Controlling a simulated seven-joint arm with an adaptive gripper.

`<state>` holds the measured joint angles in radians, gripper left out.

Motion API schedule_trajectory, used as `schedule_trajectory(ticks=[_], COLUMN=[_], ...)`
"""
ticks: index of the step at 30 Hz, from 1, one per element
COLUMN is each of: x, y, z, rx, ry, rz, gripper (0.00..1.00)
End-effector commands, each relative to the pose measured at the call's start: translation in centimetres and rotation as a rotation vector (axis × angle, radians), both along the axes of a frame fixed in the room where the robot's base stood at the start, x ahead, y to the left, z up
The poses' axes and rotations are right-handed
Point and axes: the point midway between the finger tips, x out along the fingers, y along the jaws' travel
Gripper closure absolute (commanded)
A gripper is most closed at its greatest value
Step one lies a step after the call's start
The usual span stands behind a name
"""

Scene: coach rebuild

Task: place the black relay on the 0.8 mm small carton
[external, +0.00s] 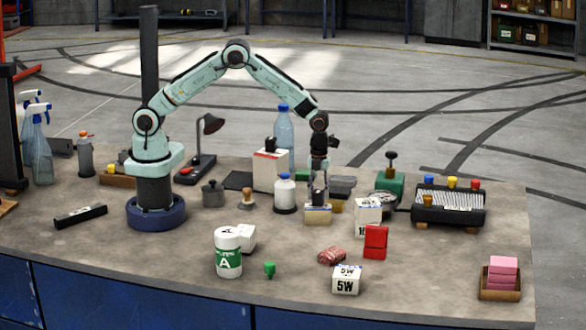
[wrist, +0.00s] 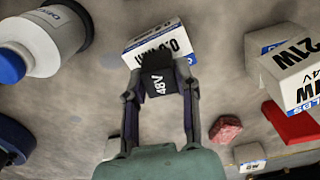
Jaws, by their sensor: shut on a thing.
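My gripper (wrist: 160,84) is shut on the black relay, which is marked 48V (wrist: 158,79) in the wrist view. The small carton (wrist: 163,43), white and blue with a partly covered "mm" label, lies just beyond the relay there. The relay overlaps the carton's near edge in that view. In the external view my gripper (external: 318,198) points down directly over the small carton (external: 317,215), which looks tan-sided. The fingertips are at or just above its top. I cannot tell whether the relay touches it.
A white bottle (external: 285,194) stands close left of the carton. A white carton (external: 367,216) and a red box (external: 375,241) stand to the right. A reddish lump (external: 331,255) and the 5W box (external: 346,280) lie in front. A tall blue bottle (external: 284,130) stands behind.

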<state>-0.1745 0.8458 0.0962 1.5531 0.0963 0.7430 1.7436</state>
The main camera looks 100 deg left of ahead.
Motion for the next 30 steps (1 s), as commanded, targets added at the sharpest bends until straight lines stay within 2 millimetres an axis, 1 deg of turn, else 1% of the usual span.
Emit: schedule_trajectory(ticks=[8, 9, 11, 19, 22, 26, 30], x=[0.0, 0.0, 0.0, 0.0, 0.0, 0.1, 0.1], y=[0.0, 0.0, 0.0, 0.0, 0.0, 0.0, 0.0], z=[-0.2, -0.2, -0.2, -0.2, 0.3, 2.2, 5.5], rx=[0.0, 0.0, 0.0, 0.0, 0.0, 0.001, 0.002], ry=[0.0, 0.0, 0.0, -0.001, -0.003, -0.006, -0.007], rz=[-0.001, -0.001, -0.001, -0.001, 0.0, -0.002, -0.001], gripper=[1.0, 0.61, 0.45, 0.45, 0.45, 0.45, 0.45])
